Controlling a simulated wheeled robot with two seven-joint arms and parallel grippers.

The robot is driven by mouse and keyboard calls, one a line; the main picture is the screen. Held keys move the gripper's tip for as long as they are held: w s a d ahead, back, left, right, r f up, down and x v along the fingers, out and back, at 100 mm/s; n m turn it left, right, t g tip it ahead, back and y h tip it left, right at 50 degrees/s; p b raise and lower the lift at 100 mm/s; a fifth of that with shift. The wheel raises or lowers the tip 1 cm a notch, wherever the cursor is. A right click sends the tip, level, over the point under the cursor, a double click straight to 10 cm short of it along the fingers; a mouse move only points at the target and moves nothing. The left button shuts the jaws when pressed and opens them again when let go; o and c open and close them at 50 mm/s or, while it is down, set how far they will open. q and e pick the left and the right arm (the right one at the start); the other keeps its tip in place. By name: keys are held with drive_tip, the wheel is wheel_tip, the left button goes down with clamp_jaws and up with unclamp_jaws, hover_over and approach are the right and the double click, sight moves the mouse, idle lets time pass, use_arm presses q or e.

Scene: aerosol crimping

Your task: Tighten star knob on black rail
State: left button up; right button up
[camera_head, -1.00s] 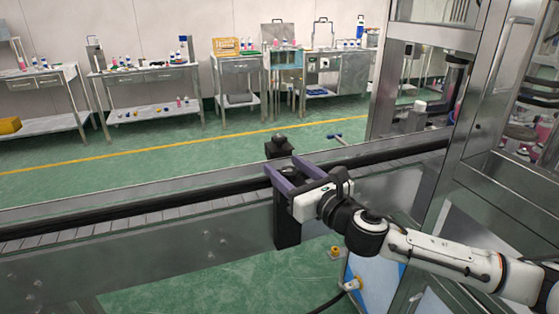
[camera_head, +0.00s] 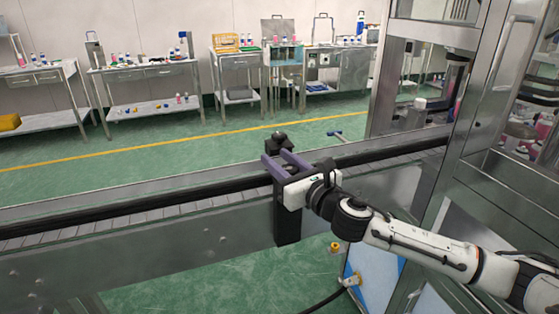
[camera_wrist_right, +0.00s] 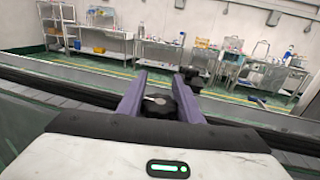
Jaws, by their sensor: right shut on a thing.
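The black star knob (camera_wrist_right: 160,106) sits between the two purple fingers of my right gripper (camera_wrist_right: 158,92) in the right wrist view. The gripper is shut on it, and its sides are partly hidden by the fingers. In the head view, my right gripper (camera_head: 277,160) reaches over the near black rail (camera_head: 150,208) of the conveyor, its fingers pointing away toward the far side. A dark bracket (camera_head: 287,222) hangs down the near side of the conveyor below the gripper. My left gripper is not in view.
A second dark knob and bracket (camera_head: 279,143) stand on the far side of the conveyor, just beyond my fingertips. A steel-framed machine (camera_head: 485,110) stands at the right. Steel tables (camera_head: 150,72) line the back wall. The conveyor to the left is clear.

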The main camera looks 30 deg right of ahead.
drive_tip(key=shift+h, duration=0.3)
drive_tip(key=m+h+p, duration=0.1)
drive_tip(key=h, duration=0.1)
drive_tip(key=m+h+p, duration=0.1)
drive_tip(key=m, duration=0.1)
drive_tip(key=shift+d+r+g+h, duration=0.1)
drive_tip(key=shift+d+g+h, duration=0.2)
drive_tip(key=shift+d+h, duration=0.1)
drive_tip(key=m+g+h, duration=0.3)
drive_tip(key=s+d+m+g+h, duration=0.1)
drive_tip(key=m+g+h, duration=0.1)
drive_tip(key=m+h, duration=0.1)
drive_tip(key=s+d+m+g+h, duration=0.1)
drive_tip(key=m+g+h, duration=0.2)
drive_tip(key=h, duration=0.1)
drive_tip(key=shift+d+g+h, duration=0.2)
drive_tip(key=shift+g+h, duration=0.1)
drive_tip(key=shift+h, duration=0.1)
drive_tip(key=shift+s+d+m+g+h, duration=0.1)
drive_tip(key=shift+s+m+g+h, duration=0.25)
drive_tip(key=shift+m+g, duration=0.95)
drive_tip(key=shift+s+d+m+g+h, duration=0.15)
drive_tip(key=shift+s+m+g+h, duration=0.4)
drive_tip(key=shift+g, duration=1.3)
drive_tip(key=shift+s+d+m+g+h, duration=0.1)
drive_tip(key=shift+s+m+g+h, duration=0.1)
drive_tip(key=shift+m+g, duration=1.15)
drive_tip(key=shift+s+g, duration=0.1)
drive_tip(key=shift+g, duration=0.3)
